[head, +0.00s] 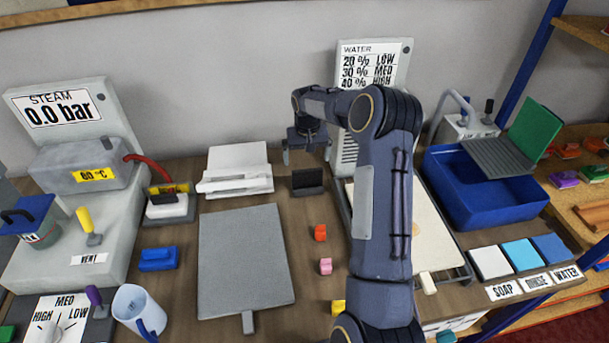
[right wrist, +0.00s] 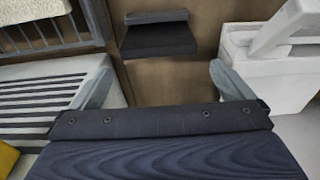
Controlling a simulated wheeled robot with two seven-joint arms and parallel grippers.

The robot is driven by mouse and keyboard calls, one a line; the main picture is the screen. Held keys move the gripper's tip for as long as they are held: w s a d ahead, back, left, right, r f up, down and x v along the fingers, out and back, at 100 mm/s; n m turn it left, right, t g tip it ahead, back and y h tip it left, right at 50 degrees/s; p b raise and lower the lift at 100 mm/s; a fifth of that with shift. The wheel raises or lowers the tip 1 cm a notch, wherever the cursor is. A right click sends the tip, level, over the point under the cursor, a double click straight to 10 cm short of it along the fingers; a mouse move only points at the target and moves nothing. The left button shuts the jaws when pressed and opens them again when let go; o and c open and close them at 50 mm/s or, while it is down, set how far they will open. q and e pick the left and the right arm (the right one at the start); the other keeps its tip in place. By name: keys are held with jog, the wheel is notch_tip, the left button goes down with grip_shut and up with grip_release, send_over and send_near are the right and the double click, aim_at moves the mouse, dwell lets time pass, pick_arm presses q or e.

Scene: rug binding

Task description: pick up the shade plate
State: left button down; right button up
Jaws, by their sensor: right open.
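A small dark plate (head: 307,181), which I take to be the shade plate, sits on the brown bench just right of the white stepped unit. In the right wrist view the dark plate (right wrist: 160,38) lies beyond my fingertips, with a grey strip along its far edge. My right gripper (head: 306,145) is above and behind the plate in the head view. In the right wrist view my right gripper (right wrist: 163,82) has its two grey fingers wide apart, with nothing between them and bare bench beneath. My left gripper is not in view.
A white stepped unit (head: 238,170) stands left of the plate, and a slatted grey unit (right wrist: 45,100) is at the wrist view's left. A flat grey board (head: 243,262) lies in front. Small orange (head: 320,232) and pink (head: 326,266) blocks lie nearby. A blue basin (head: 475,190) stands right.

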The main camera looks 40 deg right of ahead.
aim_at(308, 170)
jog(key=shift+s+f, duration=0.1)
jog(key=shift+f, duration=0.7)
notch_tip(308, 170, down, 5)
jog(key=shift+d+r+b, duration=0.1)
jog(key=shift+b, duration=0.75)
jog(key=c, duration=0.7)
